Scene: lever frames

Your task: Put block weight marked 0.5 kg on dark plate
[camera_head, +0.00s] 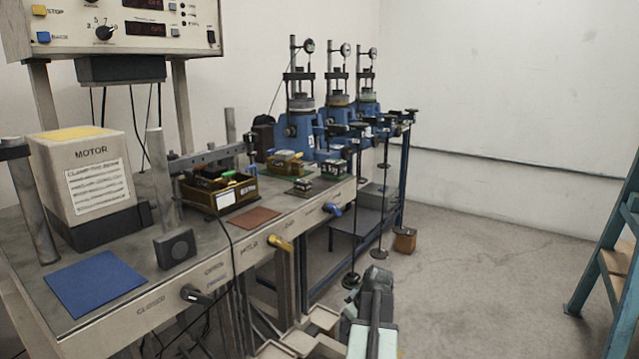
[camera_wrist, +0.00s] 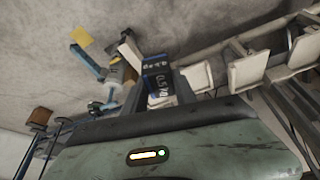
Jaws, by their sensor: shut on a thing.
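A dark block weight (camera_wrist: 158,79) with pale lettering that reads like 0.5 kg shows in the wrist view. My gripper (camera_wrist: 160,88) is shut on it and holds it over the floor; the fingers are partly hidden by the block and the wrist housing. In the head view my arm is at the bottom middle, and the block cannot be made out there. A dark round plate (camera_head: 351,281) hangs on a rod just left of my arm. Another round plate (camera_head: 379,254) hangs on a rod farther back. Both look bare.
A workbench on the left carries a blue mat (camera_head: 95,283), a brown mat (camera_head: 254,218), a motor box (camera_head: 85,180) and several blue lever stands (camera_head: 300,130). Pale steps or ledges (camera_head: 290,345) are low beside my arm. A blue ladder (camera_head: 610,250) stands right.

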